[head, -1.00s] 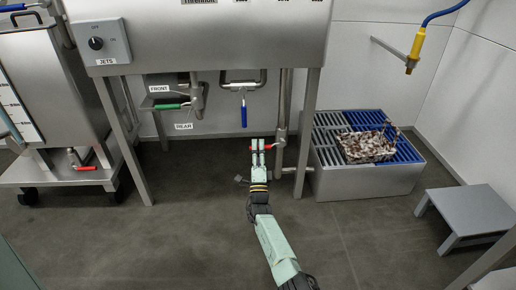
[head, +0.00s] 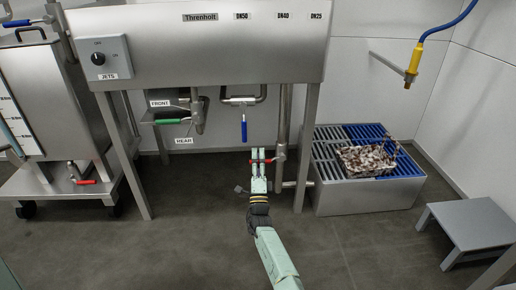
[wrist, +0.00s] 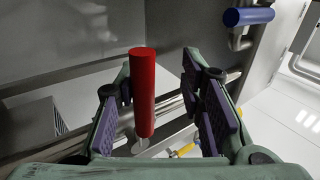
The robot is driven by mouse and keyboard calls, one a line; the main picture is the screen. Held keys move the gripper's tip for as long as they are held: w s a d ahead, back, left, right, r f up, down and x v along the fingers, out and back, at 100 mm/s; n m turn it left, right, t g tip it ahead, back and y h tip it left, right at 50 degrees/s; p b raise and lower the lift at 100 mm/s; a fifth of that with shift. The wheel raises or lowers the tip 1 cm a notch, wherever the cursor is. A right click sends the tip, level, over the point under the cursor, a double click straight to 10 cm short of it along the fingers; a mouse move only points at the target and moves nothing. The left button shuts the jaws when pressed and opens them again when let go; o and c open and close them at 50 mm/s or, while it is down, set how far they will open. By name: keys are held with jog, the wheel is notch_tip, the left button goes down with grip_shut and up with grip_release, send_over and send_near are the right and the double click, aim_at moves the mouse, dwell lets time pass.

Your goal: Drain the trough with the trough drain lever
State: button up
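The steel trough (head: 205,50) stands on legs at the back. A red-handled lever (head: 268,161) sits on the vertical pipe under its right end. My gripper (head: 258,154) is at this lever. In the wrist view the red handle (wrist: 143,95) stands between the open fingers (wrist: 165,105), nearer the left one, with gaps visible on both sides. A blue lever (head: 244,131) hangs under the trough's middle and also shows in the wrist view (wrist: 249,16). A green lever (head: 172,121) is further left, by the FRONT and REAR labels. I see no label naming the drain lever.
A wheeled tank (head: 60,100) with its own red lever (head: 85,182) stands at the left. A floor box (head: 365,196) with grey and blue grating holds a brown-white heap. A grey step stool (head: 478,224) is at the right. The front floor is clear.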

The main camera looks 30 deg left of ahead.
notch_tip(320, 180, up, 8)
jog(key=shift+r, duration=0.1)
dwell(0.4)
jog(key=shift+s, duration=0.1)
